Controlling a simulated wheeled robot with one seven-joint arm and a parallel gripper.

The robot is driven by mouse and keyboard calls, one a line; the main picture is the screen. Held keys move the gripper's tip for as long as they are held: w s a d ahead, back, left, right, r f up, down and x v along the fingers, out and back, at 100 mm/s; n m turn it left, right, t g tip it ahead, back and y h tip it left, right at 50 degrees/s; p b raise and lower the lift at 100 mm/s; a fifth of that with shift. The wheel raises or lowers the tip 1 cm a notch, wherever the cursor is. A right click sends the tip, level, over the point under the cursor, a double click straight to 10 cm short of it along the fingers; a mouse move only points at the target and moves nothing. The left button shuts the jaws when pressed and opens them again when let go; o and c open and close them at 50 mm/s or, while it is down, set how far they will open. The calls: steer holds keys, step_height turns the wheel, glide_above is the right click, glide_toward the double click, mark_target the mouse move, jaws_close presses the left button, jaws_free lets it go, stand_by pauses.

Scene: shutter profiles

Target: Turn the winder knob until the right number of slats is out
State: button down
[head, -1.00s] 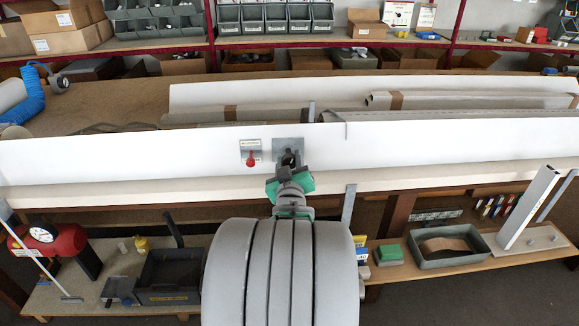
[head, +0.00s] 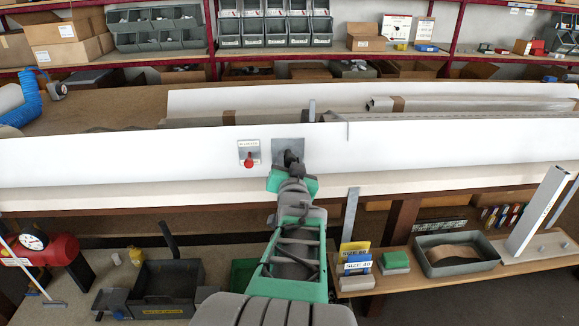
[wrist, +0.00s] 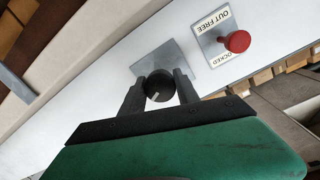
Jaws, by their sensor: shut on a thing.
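The black winder knob (wrist: 160,86) sits on a grey square plate (wrist: 182,55) on the white board (head: 420,144); a pale mark shows on its face in the wrist view. My gripper (wrist: 160,88) is shut on the knob, one finger on each side. In the head view my gripper (head: 291,170) reaches the plate and mostly hides the knob. Left of the plate in the head view is a label plate with a red knob (head: 249,160); the wrist view also shows this red knob (wrist: 237,41), by the words "OUT FREE" and part of "OCKED". I cannot make out any slats.
Long profiles (head: 470,103) lie on the bench behind the board. A grey upright bracket (head: 350,213) stands below the board, right of my arm.

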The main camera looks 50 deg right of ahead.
steer(key=shift+r, duration=0.1)
stand_by(0.5)
steer(key=c, duration=0.9)
jaws_free()
